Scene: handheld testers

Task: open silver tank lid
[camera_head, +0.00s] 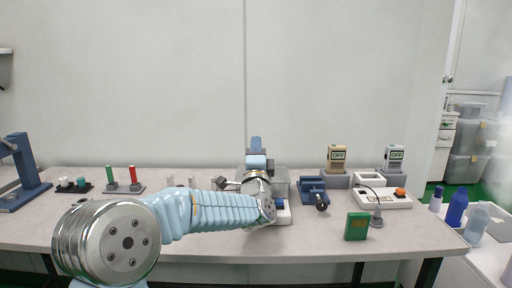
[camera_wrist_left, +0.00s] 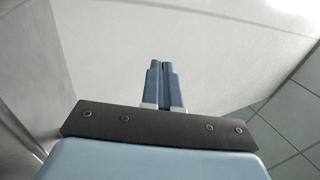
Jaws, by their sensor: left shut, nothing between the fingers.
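A silver-grey box-like tank (camera_head: 281,174) stands on the table near the middle in the head view. My left wrist and forearm hide much of it, and I cannot make out the state of its lid. My left gripper (camera_head: 256,141) points upward just in front of or above the tank, with its fingertips against the wall background. In the left wrist view the left gripper's two fingers (camera_wrist_left: 165,65) are pressed together with nothing between them. They appear apart from the tank, which does not show in that view. My right gripper is not in view.
Right of the tank are a blue vise (camera_head: 312,188), two testers reading OFF (camera_head: 337,156) (camera_head: 393,157), a white panel (camera_head: 376,198) with an orange button, and a green box (camera_head: 356,226). Left are green and red upright cylinders (camera_head: 121,176). The table's front right is mostly clear.

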